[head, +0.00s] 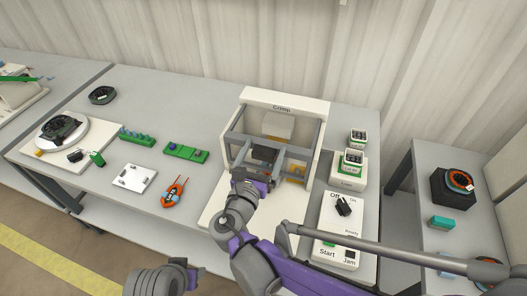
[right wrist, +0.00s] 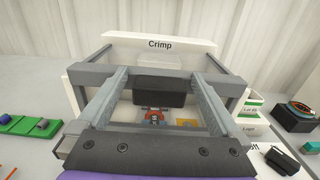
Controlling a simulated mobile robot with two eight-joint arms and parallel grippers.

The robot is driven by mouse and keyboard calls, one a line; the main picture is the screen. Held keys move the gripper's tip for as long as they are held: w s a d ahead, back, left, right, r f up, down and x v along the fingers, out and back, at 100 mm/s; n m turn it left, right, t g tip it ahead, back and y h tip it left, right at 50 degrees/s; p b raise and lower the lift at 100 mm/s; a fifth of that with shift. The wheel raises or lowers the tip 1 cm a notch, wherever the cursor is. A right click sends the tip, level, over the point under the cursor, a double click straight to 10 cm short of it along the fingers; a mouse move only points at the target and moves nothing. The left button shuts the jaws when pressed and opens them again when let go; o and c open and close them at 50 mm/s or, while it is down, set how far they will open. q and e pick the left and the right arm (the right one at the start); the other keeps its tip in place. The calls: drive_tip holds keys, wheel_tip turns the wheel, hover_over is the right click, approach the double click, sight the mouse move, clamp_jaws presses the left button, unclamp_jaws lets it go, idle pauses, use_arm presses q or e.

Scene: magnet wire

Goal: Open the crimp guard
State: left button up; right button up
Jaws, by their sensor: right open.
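The crimp station, a white housing (head: 285,103) marked "Crimp", stands on the middle table; its sign (right wrist: 160,44) also shows in the right wrist view. The crimp guard, a grey bar frame (head: 298,152), sits across the station's front; it shows in the right wrist view (right wrist: 236,82) too. A dark block (right wrist: 158,92) and a small red part (right wrist: 153,115) show behind it. My right gripper (head: 262,160) is at the guard's front. Its two grey fingers (right wrist: 160,72) are spread and point at the guard's bar; contact is unclear.
A control box (head: 343,207) with a black knob and Start and Jam labels stands right of the station. Labelled bins (head: 350,170) stand behind it. Green holders (head: 186,152), a white plate (head: 135,177) and an orange tool (head: 173,191) lie left.

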drive_tip(key=shift+c, duration=0.2)
clamp_jaws()
idle(0.4)
